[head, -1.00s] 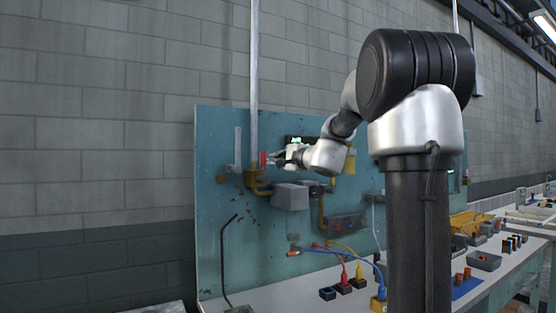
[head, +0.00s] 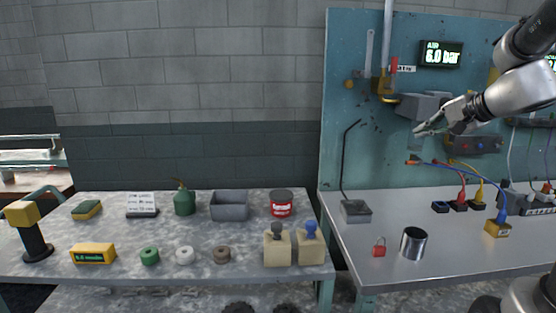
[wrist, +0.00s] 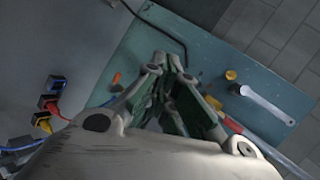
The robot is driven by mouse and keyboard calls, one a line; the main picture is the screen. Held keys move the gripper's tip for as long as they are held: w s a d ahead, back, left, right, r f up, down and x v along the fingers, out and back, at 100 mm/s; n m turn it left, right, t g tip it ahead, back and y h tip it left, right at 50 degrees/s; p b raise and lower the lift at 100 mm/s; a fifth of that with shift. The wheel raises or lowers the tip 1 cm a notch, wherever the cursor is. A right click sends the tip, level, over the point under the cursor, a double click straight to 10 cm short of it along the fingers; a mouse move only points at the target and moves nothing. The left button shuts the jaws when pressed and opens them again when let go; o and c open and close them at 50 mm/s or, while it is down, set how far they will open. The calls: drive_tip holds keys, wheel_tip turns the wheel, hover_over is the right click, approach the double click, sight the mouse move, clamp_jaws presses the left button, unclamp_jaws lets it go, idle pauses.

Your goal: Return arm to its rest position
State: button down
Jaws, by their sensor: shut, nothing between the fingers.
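My gripper (head: 421,131) is shut and empty at the right of the head view. It hangs in front of the teal board (head: 345,100), just below a grey box (head: 424,104) on that board, and touches nothing that I can make out. My arm reaches in from the right edge. In the wrist view my gripper (wrist: 172,62) has its fingers together, with the teal board behind them.
Below the gripper, the right bench (head: 400,270) holds a metal cup (head: 413,243), a red padlock (head: 379,246), a lamp-like stand (head: 356,210) and plugs with cables (head: 461,200). The left bench (head: 210,250) carries several small items. The air left of my gripper is clear.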

drive_tip(key=s+a+f+n+g+h, duration=0.1)
drive_tip(key=s+f+n+g, duration=0.1)
drive_tip(key=s, duration=0.7)
drive_tip(key=s+a+f+n+g+h, duration=0.1)
drive_tip(key=s+f+n, duration=0.3)
drive_tip(key=s, duration=0.5)
drive_tip(key=s+a+f+n+g+h, duration=0.1)
drive_tip(key=s+f+n+g+h, duration=0.1)
drive_tip(key=s+n, duration=0.3)
drive_tip(key=s+f+g, duration=0.1)
drive_tip(key=s, duration=0.3)
drive_tip(key=shift+a+n+g, duration=0.3)
drive_tip(key=shift+n+g, duration=0.1)
drive_tip(key=shift+s+d, duration=0.1)
